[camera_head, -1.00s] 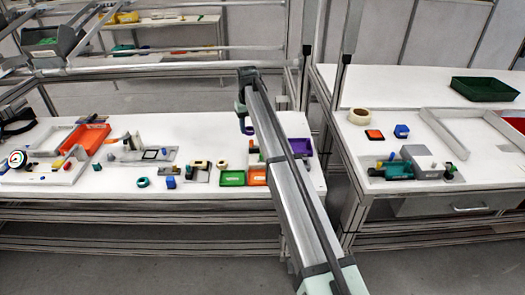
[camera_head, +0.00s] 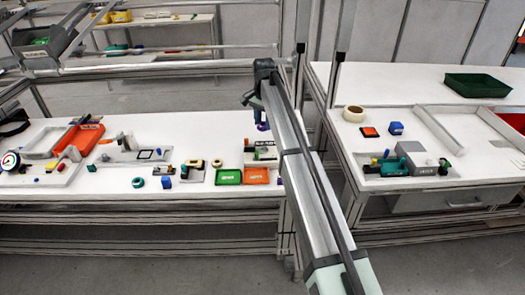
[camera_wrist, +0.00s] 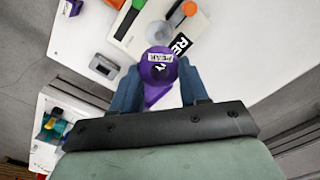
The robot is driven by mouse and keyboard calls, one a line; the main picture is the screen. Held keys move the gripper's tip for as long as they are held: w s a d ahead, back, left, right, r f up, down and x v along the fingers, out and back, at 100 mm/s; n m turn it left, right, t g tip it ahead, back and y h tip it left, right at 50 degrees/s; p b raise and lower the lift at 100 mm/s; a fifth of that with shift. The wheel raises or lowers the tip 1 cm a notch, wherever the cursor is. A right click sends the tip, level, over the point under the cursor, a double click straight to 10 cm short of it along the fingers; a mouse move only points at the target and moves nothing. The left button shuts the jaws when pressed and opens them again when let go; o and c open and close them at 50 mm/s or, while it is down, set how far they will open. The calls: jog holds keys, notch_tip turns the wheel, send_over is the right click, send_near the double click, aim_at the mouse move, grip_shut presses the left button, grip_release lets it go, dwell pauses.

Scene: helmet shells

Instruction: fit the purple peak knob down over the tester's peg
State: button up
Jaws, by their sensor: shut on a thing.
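The purple knob marked PEAK (camera_wrist: 159,68) is between the two blue fingers of my gripper (camera_wrist: 160,88) in the wrist view, its label facing the camera. In the head view my gripper (camera_head: 257,103) is above the back right of the left bench, and the purple knob (camera_head: 262,126) hangs below it. A cream box with a black label (camera_head: 262,154), seemingly the tester, stands just below the knob. In the wrist view this box (camera_wrist: 133,42) bears a green strip, an orange round part and a pale round part beside the knob. I cannot clearly make out the peg.
Green (camera_head: 228,176) and orange (camera_head: 256,175) trays lie in front of the box. A grey block (camera_wrist: 103,66) is near it in the wrist view. Small parts and fixtures fill the bench's left. A second bench (camera_head: 365,85) stands to the right, across a gap.

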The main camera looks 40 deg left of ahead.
aim_at(264, 143)
jog(key=shift+d+f+m, duration=0.1)
jog(key=shift+f+m, duration=1.6)
jog(key=shift+f, duration=0.8)
jog(key=shift+f+m, duration=1.7)
jog(key=shift+f, duration=0.8)
jog(key=shift+f, duration=0.2)
jog(key=o, duration=1)
notch_tip(264, 143, up, 12)
jog(key=shift+r, duration=0.2)
